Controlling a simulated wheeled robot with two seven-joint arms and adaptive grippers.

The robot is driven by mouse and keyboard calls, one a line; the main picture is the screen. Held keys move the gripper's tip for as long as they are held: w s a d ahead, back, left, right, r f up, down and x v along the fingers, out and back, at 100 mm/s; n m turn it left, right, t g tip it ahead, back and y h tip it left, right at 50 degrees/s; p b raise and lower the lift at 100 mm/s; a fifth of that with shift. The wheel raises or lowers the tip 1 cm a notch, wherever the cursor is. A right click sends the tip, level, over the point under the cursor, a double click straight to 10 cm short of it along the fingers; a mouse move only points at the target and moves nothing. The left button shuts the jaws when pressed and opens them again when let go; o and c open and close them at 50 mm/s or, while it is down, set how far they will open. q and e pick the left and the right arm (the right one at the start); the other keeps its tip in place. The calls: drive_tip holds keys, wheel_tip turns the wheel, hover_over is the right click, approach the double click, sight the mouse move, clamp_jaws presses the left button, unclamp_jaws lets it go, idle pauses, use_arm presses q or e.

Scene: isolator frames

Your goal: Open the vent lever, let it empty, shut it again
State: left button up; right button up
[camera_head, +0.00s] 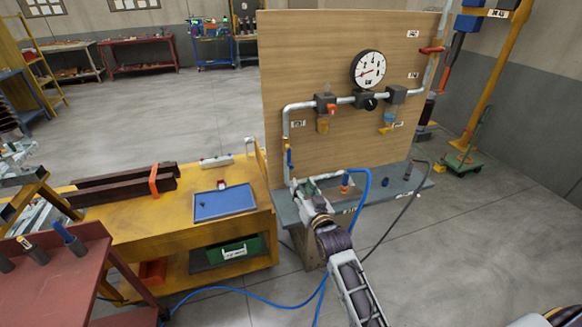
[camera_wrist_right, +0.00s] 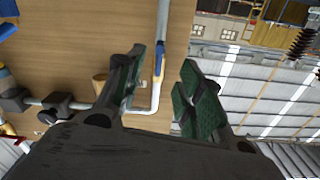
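A wooden board (camera_head: 350,60) carries a grey pipe run with a round gauge (camera_head: 368,69). A small blue lever (camera_head: 289,158) sits on the pipe's lower left drop; it lies along the pipe. A red lever (camera_head: 432,50) is at the upper right pipe. No readable label tells which is the vent. My right gripper (camera_head: 298,186) is just below the blue lever. In the right wrist view my right gripper (camera_wrist_right: 163,60) is open and empty, and the blue lever (camera_wrist_right: 159,60) appears between its fingertips, seemingly untouched. My left gripper is not in view.
A grey bench (camera_head: 400,188) runs along the board's foot, with a blue hose (camera_head: 366,190) looping near my right arm. A yellow table (camera_head: 130,225) with a blue tray (camera_head: 225,203) stands to the left. Open floor lies to the right.

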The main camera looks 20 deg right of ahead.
sight(292, 169)
drive_tip(key=shift+w+a+p, duration=0.2)
drive_tip(key=shift+w+p, duration=0.45)
drive_tip(key=shift+w, duration=5.6)
clamp_jaws()
